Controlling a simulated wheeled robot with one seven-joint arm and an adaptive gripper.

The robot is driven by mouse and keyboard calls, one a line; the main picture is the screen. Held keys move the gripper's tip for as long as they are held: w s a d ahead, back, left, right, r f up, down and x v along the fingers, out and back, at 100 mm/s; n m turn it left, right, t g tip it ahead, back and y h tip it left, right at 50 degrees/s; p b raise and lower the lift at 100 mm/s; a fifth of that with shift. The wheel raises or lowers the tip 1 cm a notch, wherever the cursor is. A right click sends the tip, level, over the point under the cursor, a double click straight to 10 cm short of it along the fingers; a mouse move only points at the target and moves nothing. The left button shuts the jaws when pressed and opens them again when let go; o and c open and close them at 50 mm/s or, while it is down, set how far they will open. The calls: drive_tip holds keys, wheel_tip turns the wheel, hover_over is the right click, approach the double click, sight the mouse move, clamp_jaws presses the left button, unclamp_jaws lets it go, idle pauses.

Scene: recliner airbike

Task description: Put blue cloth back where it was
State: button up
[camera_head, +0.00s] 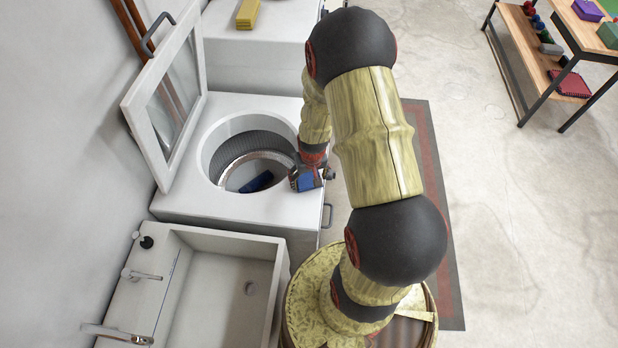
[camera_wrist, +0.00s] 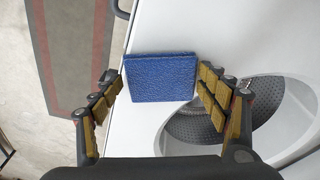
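A blue cloth (camera_wrist: 160,78), square and thick like a pad, is between my fingertips in the wrist view. It also shows in the head view (camera_head: 307,182) at the front right of the washer's opening. A dark blue item (camera_head: 257,182) lies inside the drum (camera_head: 245,145). Whether the held cloth touches the washer top cannot be told.
A sink (camera_head: 225,250) with faucets adjoins the washer in front. Another white appliance (camera_head: 275,60) with a yellow item (camera_head: 247,14) stands behind. A grey-red mat (camera_head: 440,220) lies on the floor to the right. Shelving (camera_head: 545,65) with several objects stands at upper right.

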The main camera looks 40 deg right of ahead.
drive_tip(key=o, duration=0.3)
drive_tip(key=shift+r, duration=0.5)
wheel_tip(320, 180, up, 11)
drive_tip(key=s+p, duration=0.1)
drive_tip(key=s, duration=0.1)
wheel_tip(320, 180, up, 10)
drive_tip(key=r+n+t, duration=0.1)
hover_over(310, 184)
drive_tip(key=w+a, duration=0.2)
drive_tip(key=a, duration=0.3)
drive_tip(key=s+a+r+n+t, duration=0.1)
drive_tip(key=s+a+r, duration=0.3)
drive_tip(key=r, duration=0.2)
drive_tip(key=s+a+r+n+t, duration=0.1)
drive_tip(key=s+a+r, duration=0.3)
drive_tip(key=a+r, duration=0.1)
drive_tip(key=s+a+r+n+t, duration=0.1)
drive_tip(key=s+a+r, duration=0.3)
drive_tip(key=r, duration=0.4)
drive_tip(key=shift+a+r+n+y, duration=0.1)
drive_tip(key=shift+a+n+y, duration=0.3)
drive_tip(key=shift+a+n, duration=0.15)
